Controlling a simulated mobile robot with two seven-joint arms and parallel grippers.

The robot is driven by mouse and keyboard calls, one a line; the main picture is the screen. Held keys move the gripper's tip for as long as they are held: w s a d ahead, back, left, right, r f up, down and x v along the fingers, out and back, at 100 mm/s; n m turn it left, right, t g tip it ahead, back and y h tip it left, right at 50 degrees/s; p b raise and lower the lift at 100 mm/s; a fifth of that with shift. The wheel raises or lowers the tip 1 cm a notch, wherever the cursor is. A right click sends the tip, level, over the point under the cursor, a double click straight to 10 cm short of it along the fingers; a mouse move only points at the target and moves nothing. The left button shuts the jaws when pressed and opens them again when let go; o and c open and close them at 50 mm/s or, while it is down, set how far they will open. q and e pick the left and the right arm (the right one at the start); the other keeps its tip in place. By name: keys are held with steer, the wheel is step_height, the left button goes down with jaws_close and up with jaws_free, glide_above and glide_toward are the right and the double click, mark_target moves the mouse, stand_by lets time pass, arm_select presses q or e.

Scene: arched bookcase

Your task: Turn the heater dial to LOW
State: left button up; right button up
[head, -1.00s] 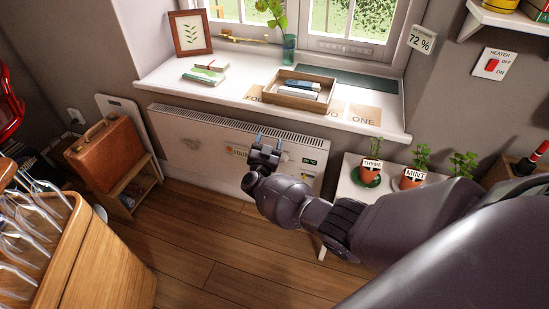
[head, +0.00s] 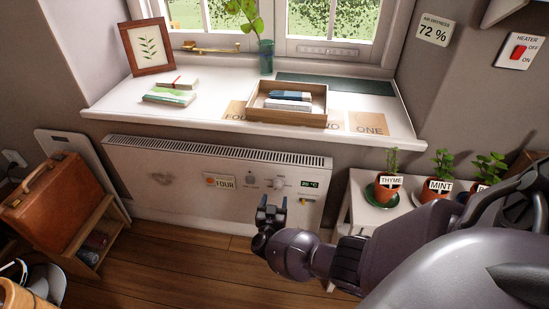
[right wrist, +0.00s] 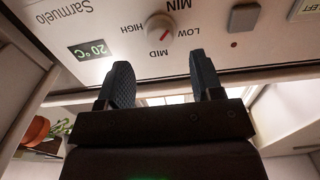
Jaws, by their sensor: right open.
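The white heater (head: 150,175) stands under the window sill. Its round heater dial (head: 279,183) is on the front at the right, beside a green 20 °C display (head: 309,184). In the right wrist view, upside down, the dial (right wrist: 160,27) has MIN, LOW, MID and HIGH around it. Its red mark lies on the side between LOW and MID; its exact pointing is hard to tell. My right gripper (head: 271,206) is just below the dial in the head view. In the wrist view its fingers (right wrist: 160,72) are open, empty and apart from the dial.
A grey button (right wrist: 243,17) is beside the dial. A white stand (head: 352,215) with potted herbs is close to my right arm. The sill (head: 110,103) overhangs the heater and holds a wooden tray (head: 262,116). A brown case (head: 45,205) is at left.

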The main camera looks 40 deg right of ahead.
mark_target(277, 188)
steer(key=x, duration=0.2)
steer(key=b+x, duration=0.1)
steer(key=x, duration=0.1)
steer(key=shift+w+d+f, duration=0.15)
steer(key=shift+d+f, duration=0.05)
steer(key=shift+w+d+r, duration=0.15)
steer(key=shift+w+d, duration=0.05)
steer(key=shift+w, duration=0.1)
arm_select(q)
steer(key=shift+w+d+r+m, duration=0.15)
steer(key=shift+w, duration=0.25)
steer(key=shift+w+d+r+m, duration=0.1)
steer(key=shift+w+d+m, duration=0.05)
steer(key=shift+w, duration=0.2)
steer(key=shift+s+f, duration=0.15)
steer(key=shift+f, duration=0.1)
arm_select(e)
steer(key=c, duration=0.9)
